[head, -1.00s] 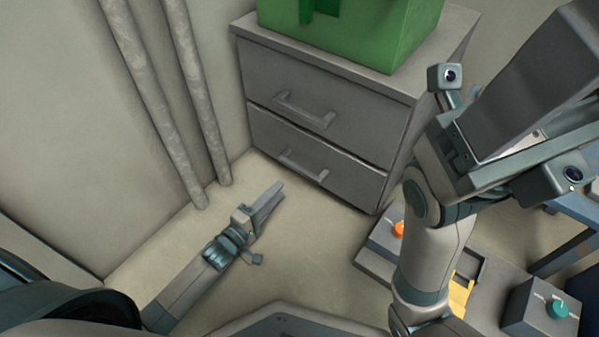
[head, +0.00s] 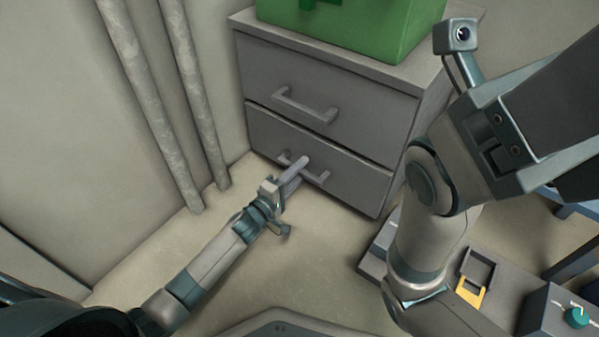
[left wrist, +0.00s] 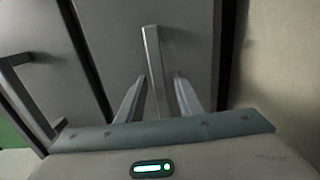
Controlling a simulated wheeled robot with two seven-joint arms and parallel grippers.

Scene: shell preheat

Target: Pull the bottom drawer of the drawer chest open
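The drawer chest (head: 400,128) is grey with two drawers, both shut. The bottom drawer (head: 345,190) has a grey bar handle (head: 318,177), also seen in the left wrist view (left wrist: 153,60). My left gripper (head: 298,170) is at this handle, reaching in from the lower left. In the left wrist view its two fingers (left wrist: 158,98) stand apart, one on each side of the bar, with narrow gaps showing. The fingers partly hide the handle in the head view. My right arm crosses the right side of the head view, and its fingertips do not show.
A green box (head: 365,30) sits on the chest. Two grey pipes (head: 190,100) run along the wall at left. A grey unit with a yellow part (head: 470,291) and a teal knob (head: 577,316) lies at lower right. The floor before the chest is clear.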

